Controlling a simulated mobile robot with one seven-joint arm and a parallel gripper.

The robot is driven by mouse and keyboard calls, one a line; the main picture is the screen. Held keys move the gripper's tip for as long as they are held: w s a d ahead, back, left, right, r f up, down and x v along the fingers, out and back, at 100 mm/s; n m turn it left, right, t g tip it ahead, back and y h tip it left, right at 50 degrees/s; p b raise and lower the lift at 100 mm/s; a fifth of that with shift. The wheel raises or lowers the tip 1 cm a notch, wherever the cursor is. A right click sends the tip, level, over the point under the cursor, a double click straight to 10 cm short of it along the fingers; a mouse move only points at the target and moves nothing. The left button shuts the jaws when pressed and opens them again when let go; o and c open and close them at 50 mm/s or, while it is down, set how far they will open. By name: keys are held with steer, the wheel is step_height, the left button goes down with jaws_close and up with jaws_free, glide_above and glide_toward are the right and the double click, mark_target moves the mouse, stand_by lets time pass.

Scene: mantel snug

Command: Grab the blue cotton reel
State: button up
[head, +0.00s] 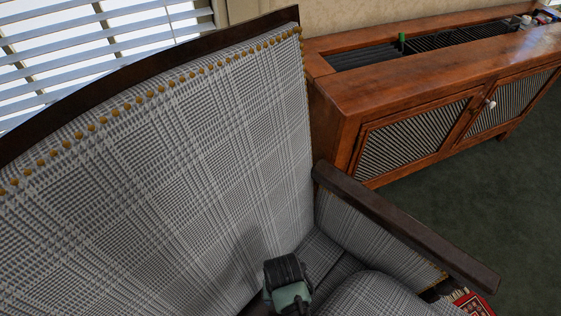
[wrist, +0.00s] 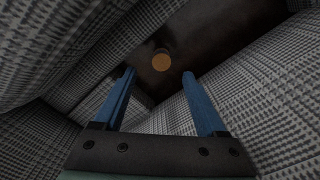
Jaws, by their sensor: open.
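My gripper (wrist: 159,76) is open, with its two blue fingers apart and nothing between them. It points down into a dark gap among the checked cushions of an armchair (head: 190,150). Beyond the fingertips, a small round tan disc (wrist: 161,62) shows on the dark surface, roughly centred between the fingers. It may be an end of the cotton reel, but no blue thread shows, so I cannot tell. In the head view my wrist is low over the seat, and the fingers are hidden.
The chair's back and padded sides close in around my gripper. A dark wooden armrest (head: 405,227) is to the right. A wooden cabinet (head: 350,115) stands behind, with small items, one green (head: 402,40), on top. Green carpet (head: 425,195) lies at right.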

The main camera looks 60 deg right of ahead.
steer(key=f+b, duration=0.4)
steer(key=f, duration=0.4)
steer(key=shift+w+f, duration=0.2)
steer(key=shift+r, duration=0.1)
jaws_close()
